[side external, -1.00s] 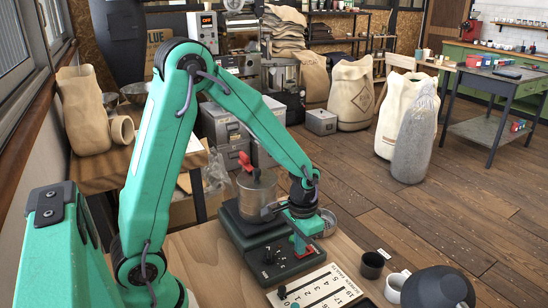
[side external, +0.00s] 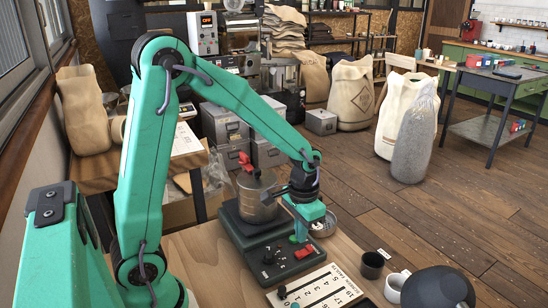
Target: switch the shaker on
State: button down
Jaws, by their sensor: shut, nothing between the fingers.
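The shaker (side external: 236,222) is a dark green base on the wooden table, with a metal canister (side external: 256,203) standing on it under a red clamp (side external: 246,163). Its front panel holds a black knob (side external: 268,257) and a red switch (side external: 304,252). My gripper (side external: 298,239) is shut and empty, pointing down just behind the red switch, close above the panel. I cannot tell whether the tips touch the panel or which way the switch is set.
A white panel with black markings (side external: 322,288) lies at the shaker's front. A dark cup (side external: 372,265), a white mug (side external: 395,286) and a dark rounded object (side external: 437,288) stand to its right.

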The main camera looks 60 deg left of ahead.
jog(key=shift+r, duration=1.4)
jog(key=s+d+r+t, duration=0.1)
jog(key=s+r+t, duration=0.4)
jog(key=s+r, duration=0.7)
jog(key=shift+s+r+t, duration=0.3)
jog(key=shift+s+r, duration=0.1)
jog(key=shift+s, duration=0.25)
